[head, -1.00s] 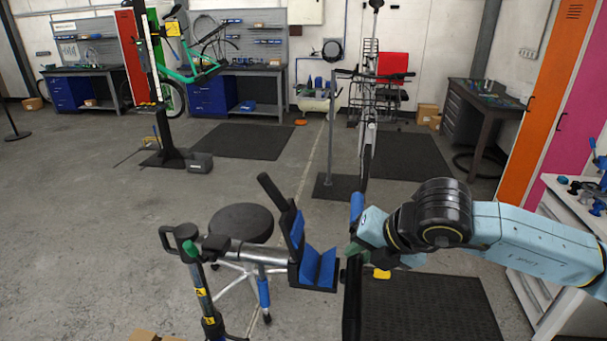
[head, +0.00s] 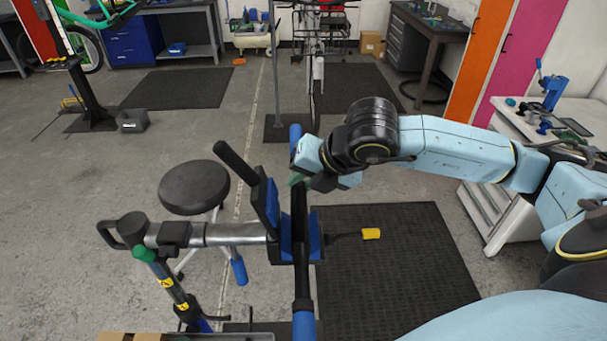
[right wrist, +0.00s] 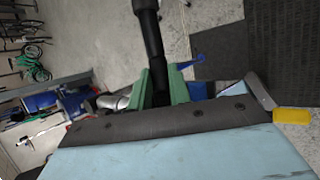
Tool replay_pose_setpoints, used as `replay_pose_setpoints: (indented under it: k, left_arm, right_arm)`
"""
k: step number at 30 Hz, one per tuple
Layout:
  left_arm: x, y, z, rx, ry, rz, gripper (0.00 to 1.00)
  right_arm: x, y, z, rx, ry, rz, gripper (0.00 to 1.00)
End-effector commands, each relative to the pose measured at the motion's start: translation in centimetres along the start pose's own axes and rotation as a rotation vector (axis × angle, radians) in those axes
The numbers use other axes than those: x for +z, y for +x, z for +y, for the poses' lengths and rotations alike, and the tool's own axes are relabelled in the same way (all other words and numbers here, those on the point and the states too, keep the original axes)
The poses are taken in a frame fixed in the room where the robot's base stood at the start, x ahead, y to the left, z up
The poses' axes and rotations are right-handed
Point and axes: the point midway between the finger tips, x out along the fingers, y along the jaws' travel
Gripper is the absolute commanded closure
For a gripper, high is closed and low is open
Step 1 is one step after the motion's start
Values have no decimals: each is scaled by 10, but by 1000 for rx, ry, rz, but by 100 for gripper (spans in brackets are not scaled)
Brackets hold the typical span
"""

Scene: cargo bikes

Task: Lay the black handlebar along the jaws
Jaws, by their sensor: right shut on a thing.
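The black handlebar (head: 300,265) has blue grips at both ends and runs front to back in the head view. My right gripper (head: 299,180) is shut on it near its far end; its green fingers hold the bar in the right wrist view (right wrist: 165,85). The stand's black jaws (head: 265,204) have blue pads (head: 315,238) and are spread open, one jaw tilted up. The bar crosses over the pads, with blue showing on both sides of it. I cannot tell whether it touches them. My left gripper is not in view.
The jaws sit on a silver arm (head: 230,233) of the repair stand. A round black stool (head: 194,187) stands behind it. A white bench (head: 490,215) stands at the right.

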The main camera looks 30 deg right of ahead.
Motion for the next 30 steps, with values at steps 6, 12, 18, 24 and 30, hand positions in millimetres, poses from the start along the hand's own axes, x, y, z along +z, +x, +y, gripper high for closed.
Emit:
replay_pose_setpoints:
  k: [6, 12, 18, 24, 30]
  left_arm:
    - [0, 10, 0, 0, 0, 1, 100]
    - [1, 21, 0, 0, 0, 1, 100]
    - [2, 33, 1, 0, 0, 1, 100]
    - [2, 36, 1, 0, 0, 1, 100]
    - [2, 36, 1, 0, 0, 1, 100]
  right_arm:
    - [-6, 15, -10, 0, 1, -1, 100]
    - [-11, 28, -17, 2, 1, -2, 100]
    - [-14, 35, -21, 3, 1, -2, 100]
    - [-15, 36, -22, 2, 1, -2, 100]
    - [-14, 36, -22, 2, 1, -2, 100]
